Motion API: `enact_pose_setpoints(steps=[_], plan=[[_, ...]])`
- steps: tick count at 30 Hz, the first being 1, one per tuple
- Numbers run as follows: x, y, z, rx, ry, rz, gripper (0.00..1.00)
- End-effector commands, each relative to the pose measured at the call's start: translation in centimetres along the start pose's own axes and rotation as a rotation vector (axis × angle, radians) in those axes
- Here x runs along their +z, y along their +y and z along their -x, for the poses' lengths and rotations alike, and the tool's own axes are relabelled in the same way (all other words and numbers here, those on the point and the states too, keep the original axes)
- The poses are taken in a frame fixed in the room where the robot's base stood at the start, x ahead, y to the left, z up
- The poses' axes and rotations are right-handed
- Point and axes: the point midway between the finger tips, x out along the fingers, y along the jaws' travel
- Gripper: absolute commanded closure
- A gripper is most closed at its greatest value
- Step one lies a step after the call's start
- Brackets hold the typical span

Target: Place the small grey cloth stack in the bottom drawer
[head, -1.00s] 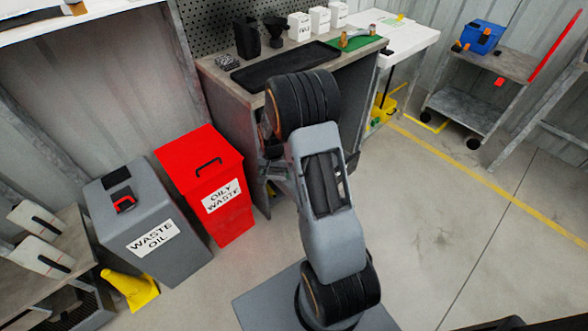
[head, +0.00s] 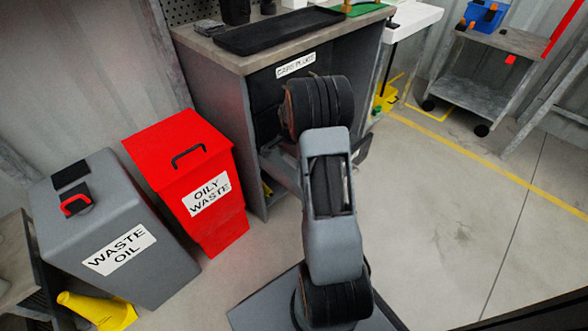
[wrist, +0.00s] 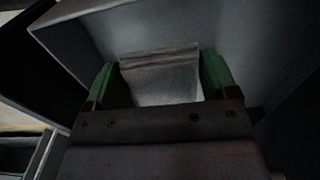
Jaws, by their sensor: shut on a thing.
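The small grey cloth stack (wrist: 160,82) sits between the green fingers of my gripper (wrist: 158,72) in the wrist view. The gripper is shut on it. The stack and fingers are over or inside a grey open-topped box that looks like a drawer (wrist: 255,40). Its walls show ahead and to both sides; I cannot tell whether the cloth touches its floor. In the head view my arm hides the gripper and cloth in front of the workbench cabinet (head: 225,125). A grey edge shows right of my arm, too covered to identify surely.
A red oily waste bin (head: 190,175) and a grey waste oil bin (head: 115,225) stand left of the cabinet. A black tray (head: 280,30) lies on the bench top. A trolley (head: 480,80) stands at the back right. The floor at right is clear.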

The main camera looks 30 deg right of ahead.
Motion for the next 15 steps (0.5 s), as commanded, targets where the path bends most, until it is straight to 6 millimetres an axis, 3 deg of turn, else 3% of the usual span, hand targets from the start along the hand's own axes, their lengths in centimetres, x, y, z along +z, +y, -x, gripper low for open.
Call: enact_pose_setpoints(steps=[1,8,15], plan=[[0.0,0.0,-1.2,0.001,-0.001,0.001,0.45],[0.0,0.0,-2.9,0.001,0.0,0.001,0.45],[-0.1,0.1,-6.5,0.001,0.0,-0.001,0.45]])
